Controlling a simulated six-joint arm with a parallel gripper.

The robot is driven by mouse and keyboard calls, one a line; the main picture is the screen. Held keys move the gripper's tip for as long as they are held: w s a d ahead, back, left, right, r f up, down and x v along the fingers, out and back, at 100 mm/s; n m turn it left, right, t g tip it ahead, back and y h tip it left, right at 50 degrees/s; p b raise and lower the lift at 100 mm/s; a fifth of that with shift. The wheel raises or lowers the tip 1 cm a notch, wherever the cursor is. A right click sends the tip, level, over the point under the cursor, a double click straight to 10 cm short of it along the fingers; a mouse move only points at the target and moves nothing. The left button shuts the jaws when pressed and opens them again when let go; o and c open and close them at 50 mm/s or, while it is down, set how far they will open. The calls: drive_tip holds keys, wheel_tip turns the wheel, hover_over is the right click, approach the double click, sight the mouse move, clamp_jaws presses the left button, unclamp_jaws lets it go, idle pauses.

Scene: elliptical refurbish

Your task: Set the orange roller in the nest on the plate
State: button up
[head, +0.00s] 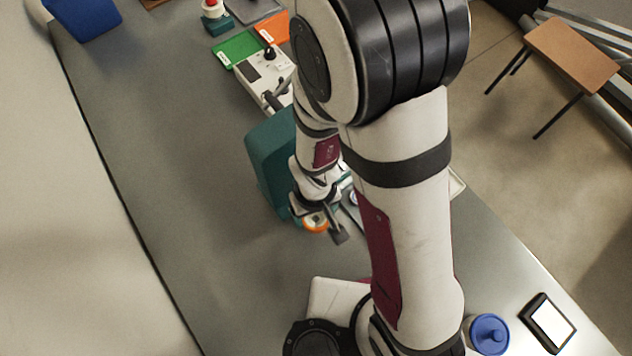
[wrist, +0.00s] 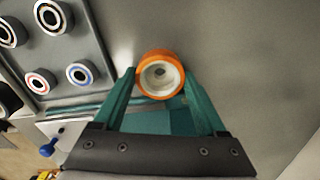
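The orange roller, with a pale hub, sits between the two teal fingertips of my gripper (wrist: 160,76) in the wrist view; its orange rim (wrist: 152,58) touches or nearly touches both fingers. My gripper appears shut on it. In the head view the orange roller (head: 316,225) shows at the end of my arm, beside a teal block-like object. The grey plate (wrist: 62,62) lies at the upper left of the wrist view and carries several round pieces with coloured centres. The head view shows only a bit of the plate, mostly hidden by my arm. I cannot tell which nest is empty.
A teal block-like object (head: 268,165) stands left of my wrist. A white device (head: 262,78), a green card (head: 235,48) and an orange card (head: 272,28) lie farther back. A blue lidded pot (head: 488,334) stands at lower right.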

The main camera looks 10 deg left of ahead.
drive_tip(key=c, duration=0.9)
wheel_tip(320, 180, up, 18)
drive_tip(key=shift+c, duration=0.2)
drive_tip(key=w+d+r+m, duration=0.3)
drive_tip(key=w+d+r, duration=0.2)
drive_tip(key=w+d, duration=0.25)
drive_tip(key=w+d+r+m, duration=0.35)
drive_tip(key=w+d, duration=0.25)
drive_tip(key=w, duration=0.2)
drive_tip(key=a+f+n, duration=0.1)
drive_tip(key=a+f, duration=0.2)
drive_tip(key=f, duration=0.4)
drive_tip(key=w+a+f+n, duration=0.1)
drive_tip(key=a+f+n, duration=0.1)
drive_tip(key=f, duration=0.5)
drive_tip(key=a+f+n, duration=0.2)
drive_tip(key=a+f, duration=0.2)
drive_tip(key=f, duration=0.3)
drive_tip(key=shift+w+f+n, duration=0.15)
drive_tip(key=shift+w+n, duration=0.05)
drive_tip(key=shift+n, duration=0.05)
drive_tip(key=shift+f, duration=0.65)
